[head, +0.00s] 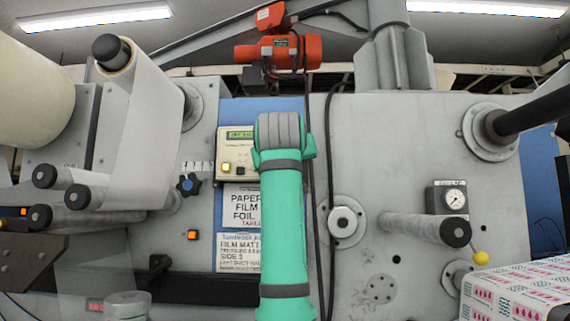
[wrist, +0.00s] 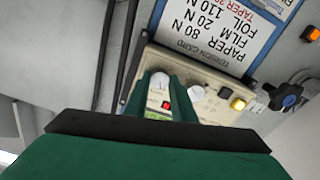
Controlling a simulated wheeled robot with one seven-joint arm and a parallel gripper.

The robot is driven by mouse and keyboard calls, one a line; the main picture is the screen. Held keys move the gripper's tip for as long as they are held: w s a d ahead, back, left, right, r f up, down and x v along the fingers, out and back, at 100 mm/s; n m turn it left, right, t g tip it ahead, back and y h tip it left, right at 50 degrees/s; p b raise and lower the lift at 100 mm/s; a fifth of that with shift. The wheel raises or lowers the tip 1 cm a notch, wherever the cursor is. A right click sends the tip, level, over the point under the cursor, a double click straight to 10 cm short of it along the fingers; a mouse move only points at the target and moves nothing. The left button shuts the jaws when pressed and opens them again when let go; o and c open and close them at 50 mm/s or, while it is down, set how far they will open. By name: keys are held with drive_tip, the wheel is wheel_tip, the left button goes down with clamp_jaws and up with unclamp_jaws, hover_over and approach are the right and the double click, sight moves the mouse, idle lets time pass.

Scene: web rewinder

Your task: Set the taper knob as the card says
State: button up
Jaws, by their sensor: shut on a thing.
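The cream tension controller (head: 238,146) is on the machine face, partly behind my arm in the head view. In the wrist view it (wrist: 212,122) appears upside down. My gripper (wrist: 161,82) is shut on a white round knob (wrist: 160,78) on its panel. A second white knob (wrist: 196,92) is beside it, to the right in the wrist view. No knob label is readable. The tension card (wrist: 218,38) reads paper 80 N, film 20 N, foil 110 N, with a red taper line cut off by the picture edge. The card (head: 240,199) also shows in the head view.
A dark blue star knob (head: 187,185) and an orange lamp (head: 193,235) are nearby. Dark cables run close beside my gripper.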

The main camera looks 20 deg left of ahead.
drive_tip(key=m, duration=1)
drive_tip(key=shift+m, duration=0.3)
drive_tip(key=shift+r, duration=0.1)
drive_tip(key=shift+d, duration=0.1)
drive_tip(key=o, duration=1.1)
drive_tip(key=shift+c, duration=0.2)
drive_tip(key=v, duration=1.1)
drive_tip(key=shift+w, duration=0.1)
